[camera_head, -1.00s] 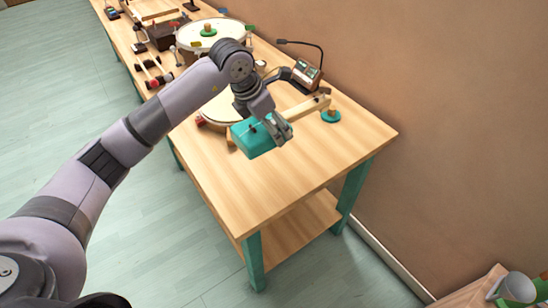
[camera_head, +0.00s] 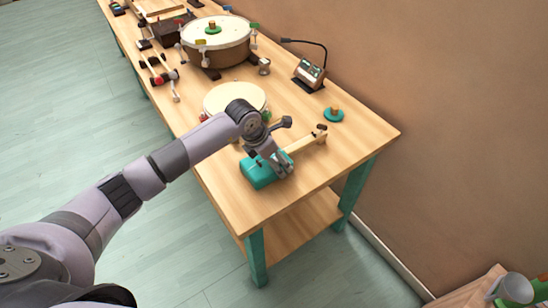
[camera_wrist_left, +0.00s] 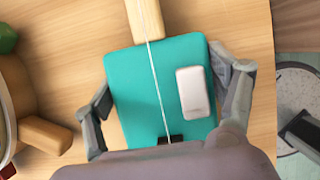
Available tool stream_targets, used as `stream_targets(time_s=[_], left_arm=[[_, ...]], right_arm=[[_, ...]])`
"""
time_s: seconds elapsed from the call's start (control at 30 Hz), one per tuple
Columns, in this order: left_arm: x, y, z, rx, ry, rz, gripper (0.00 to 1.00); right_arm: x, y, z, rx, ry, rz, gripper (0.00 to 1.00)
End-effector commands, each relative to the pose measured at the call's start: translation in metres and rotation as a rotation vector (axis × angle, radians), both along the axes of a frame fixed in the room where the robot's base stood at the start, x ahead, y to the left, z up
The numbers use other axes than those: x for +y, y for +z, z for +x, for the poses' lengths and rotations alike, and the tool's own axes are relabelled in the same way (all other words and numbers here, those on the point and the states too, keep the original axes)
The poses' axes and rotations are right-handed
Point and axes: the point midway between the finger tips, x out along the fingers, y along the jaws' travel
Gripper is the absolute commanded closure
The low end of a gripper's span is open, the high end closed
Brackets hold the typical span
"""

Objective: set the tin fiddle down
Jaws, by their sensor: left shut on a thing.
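The tin fiddle (camera_head: 256,174) has a teal box body and a pale wooden neck with dark pegs pointing to the back right. It is low over the near end of the wooden workbench (camera_head: 215,165); I cannot tell if its underside touches the top. My left gripper (camera_head: 278,168) is shut on the fiddle's body from above. In the left wrist view the teal body (camera_wrist_left: 140,90) sits between the two fingers, with a string and a pale plate on its face. My right gripper is not in view.
A small drum (camera_head: 232,97) stands just behind the gripper. A teal disc with a wooden knob (camera_head: 334,115) lies near the neck's end. A lamp-like device (camera_head: 309,73) and a large drum (camera_head: 217,45) stand farther back. The bench's near right corner is clear.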

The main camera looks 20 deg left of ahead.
Motion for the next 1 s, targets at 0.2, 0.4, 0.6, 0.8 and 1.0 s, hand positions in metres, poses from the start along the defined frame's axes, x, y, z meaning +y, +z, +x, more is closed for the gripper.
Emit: stream_targets(time_s=[0.2, 0.4, 0.6, 0.8, 1.0], left_arm=[[0.000, 0.000, 0.000, 0.000, 0.000, 0.000, 0.17], [0.000, 0.000, 0.000, 0.000, 0.000, 0.000, 0.04], [0.000, 0.000, 0.000, 0.000, 0.000, 0.000, 0.01], [0.000, 0.002, 0.000, 0.000, 0.000, 0.000, 0.01], [0.007, 0.024, -0.007, -0.005, -0.001, 0.003, 0.01]], right_arm=[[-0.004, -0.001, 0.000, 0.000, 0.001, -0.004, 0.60], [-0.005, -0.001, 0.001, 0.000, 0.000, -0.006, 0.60], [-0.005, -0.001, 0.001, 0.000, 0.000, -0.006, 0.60], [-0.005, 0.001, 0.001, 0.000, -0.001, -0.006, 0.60], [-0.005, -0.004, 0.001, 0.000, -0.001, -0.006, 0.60]])
